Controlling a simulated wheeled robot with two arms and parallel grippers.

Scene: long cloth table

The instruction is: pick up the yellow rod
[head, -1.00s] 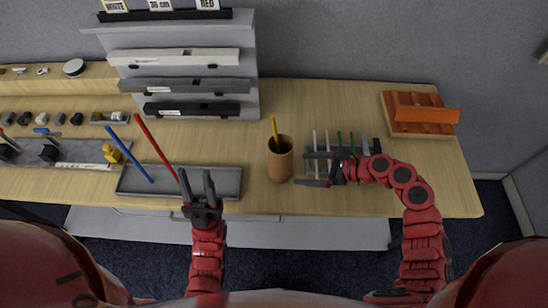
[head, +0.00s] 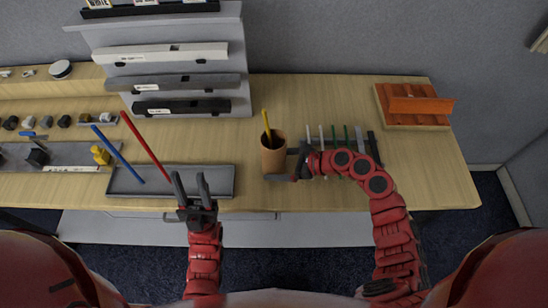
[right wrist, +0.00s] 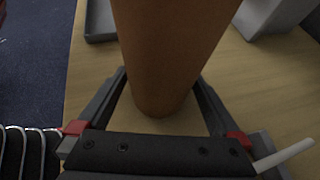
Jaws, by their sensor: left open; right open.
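The yellow rod (head: 266,122) stands in a brown cup (head: 273,158) on the table, its upper end sticking out above the rim and its lower part hidden inside. My right gripper (head: 283,165) is open at the right side of the cup, low down. In the right wrist view the cup (right wrist: 168,50) stands between the spread fingers, and the rod is not seen there. My left gripper (head: 189,178) is open and empty, over the front edge of the grey tray, well left of the cup.
A blue rod (head: 118,154) and a red rod (head: 146,147) lean at the grey tray (head: 222,184). Several thin tools (head: 334,133) lie right of the cup, by my right arm. A grey tiered rack (head: 240,98) stands behind; an orange holder (head: 416,105) sits back right.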

